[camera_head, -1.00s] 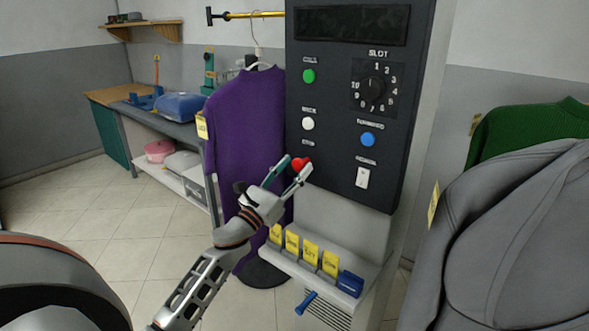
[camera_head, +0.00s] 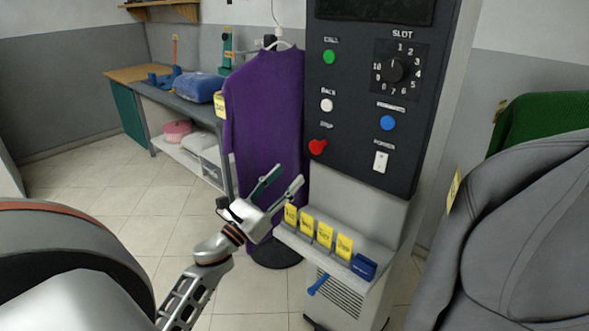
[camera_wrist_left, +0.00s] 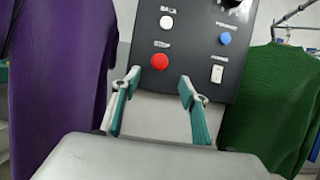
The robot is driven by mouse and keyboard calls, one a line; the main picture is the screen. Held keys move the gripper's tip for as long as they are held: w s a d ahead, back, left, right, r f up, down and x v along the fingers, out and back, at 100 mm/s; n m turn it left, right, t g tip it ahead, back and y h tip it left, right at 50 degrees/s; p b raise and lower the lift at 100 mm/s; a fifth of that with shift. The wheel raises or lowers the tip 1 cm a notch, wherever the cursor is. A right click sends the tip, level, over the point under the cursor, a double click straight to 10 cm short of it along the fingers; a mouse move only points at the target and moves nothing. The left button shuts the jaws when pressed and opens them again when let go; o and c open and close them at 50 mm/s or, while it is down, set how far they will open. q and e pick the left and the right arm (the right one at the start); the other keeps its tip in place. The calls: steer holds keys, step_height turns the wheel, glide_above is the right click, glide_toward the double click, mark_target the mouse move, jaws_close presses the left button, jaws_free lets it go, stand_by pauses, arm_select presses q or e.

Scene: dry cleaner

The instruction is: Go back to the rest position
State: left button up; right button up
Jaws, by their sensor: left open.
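My left gripper (camera_head: 281,182) is open and empty. The panel also carries a green button (camera_head: 330,57), a white button (camera_head: 327,105), a blue button (camera_head: 388,123), a slot dial (camera_head: 397,68) and a white power switch (camera_head: 380,162). My right gripper is not in view.
A purple sweater (camera_head: 265,110) hangs left of the panel. A ledge with yellow tags (camera_head: 325,235) juts out below it. Grey garments (camera_head: 530,240) and a green one (camera_head: 545,122) hang at the right. A workbench (camera_head: 180,105) stands at the back left. Tiled floor (camera_head: 120,205) is open at the left.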

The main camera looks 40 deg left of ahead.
arm_select(q)
steer(key=shift+s+f, duration=0.15)
steer(key=shift+s, duration=0.2)
stand_by(0.3)
steer(key=s+d+f+n+g, duration=0.2)
steer(key=d+f+n, duration=0.2)
steer(key=f+n, duration=0.35)
steer(key=s+d+f+n+g+y, duration=0.1)
steer(key=s+d+f+n+g, duration=0.15)
steer(key=f+n, duration=0.5)
steer(key=s+d+f+n+g, duration=0.2)
steer(key=s+d+f+n, duration=0.1)
steer(key=d+f+n, duration=0.4)
steer(key=s+d+f+n+g+h, duration=0.1)
steer(key=s+d+f+n+g, duration=0.1)
steer(key=s+d+f+n, duration=0.3)
steer(key=s+d+f+n+g+h, duration=0.1)
steer(key=s+d+f+n+g, duration=0.2)
steer(key=s+d+f+n, duration=0.2)
steer(key=s+f, duration=0.3)
steer(key=f, duration=0.1)
steer(key=shift+s+d+f+n, duration=0.2)
steer(key=shift+s+f+n, duration=0.1)
steer(key=shift+s+f, duration=0.1)
steer(key=shift+g, duration=0.25)
steer(key=shift+c, duration=0.4)
